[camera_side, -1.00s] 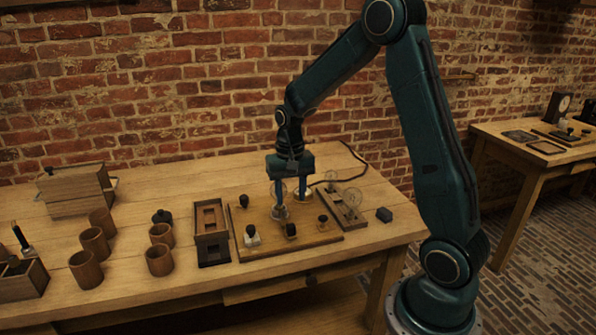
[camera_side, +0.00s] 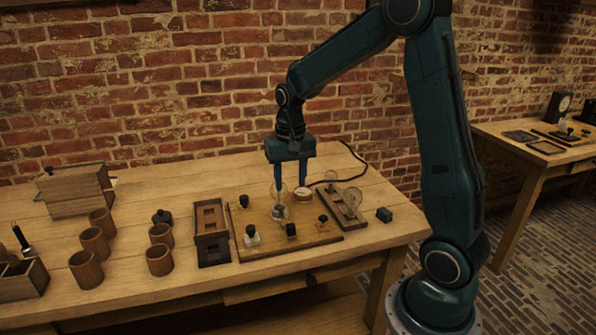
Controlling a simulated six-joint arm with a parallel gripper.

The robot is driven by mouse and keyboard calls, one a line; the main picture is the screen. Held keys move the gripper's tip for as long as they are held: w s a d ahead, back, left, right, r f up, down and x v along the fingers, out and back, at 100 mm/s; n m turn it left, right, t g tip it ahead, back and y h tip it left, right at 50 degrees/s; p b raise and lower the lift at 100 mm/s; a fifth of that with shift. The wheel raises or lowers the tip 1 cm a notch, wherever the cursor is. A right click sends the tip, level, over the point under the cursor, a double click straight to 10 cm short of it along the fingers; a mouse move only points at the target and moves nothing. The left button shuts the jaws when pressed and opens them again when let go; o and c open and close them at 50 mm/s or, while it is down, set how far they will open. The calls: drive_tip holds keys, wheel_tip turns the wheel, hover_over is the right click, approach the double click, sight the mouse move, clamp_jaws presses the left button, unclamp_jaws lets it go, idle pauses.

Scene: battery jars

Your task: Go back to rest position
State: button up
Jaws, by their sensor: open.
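My gripper (camera_side: 290,182) is open and empty. Its two blue fingers point down above the wooden board (camera_side: 272,245). A clear glass bulb or jar (camera_side: 279,205) stands on the board just below and beside the left finger; I cannot tell whether they touch. A small round brass-rimmed dial (camera_side: 302,194) sits near the right finger. Several black knobs stand on the board, one with a white base (camera_side: 251,238).
Several wooden cups (camera_side: 160,260) stand at the left, with a wooden box (camera_side: 75,192) behind them. A slotted wooden block (camera_side: 210,232) is left of the board. A strip with glass bulbs (camera_side: 345,205) and a black block (camera_side: 384,215) are right. The brick wall stands behind.

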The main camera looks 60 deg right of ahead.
drive_tip(key=s+a+r+n+t, duration=0.3)
drive_tip(key=s+a+r+n, duration=0.1)
drive_tip(key=s+a+r, duration=0.45)
drive_tip(key=s+a+r+n+t, duration=0.2)
drive_tip(key=s+a+r+n, duration=0.1)
drive_tip(key=s, duration=0.7)
drive_tip(key=shift+s+a+n, duration=0.4)
drive_tip(key=shift+a+n, duration=0.4)
drive_tip(key=shift+a, duration=0.45)
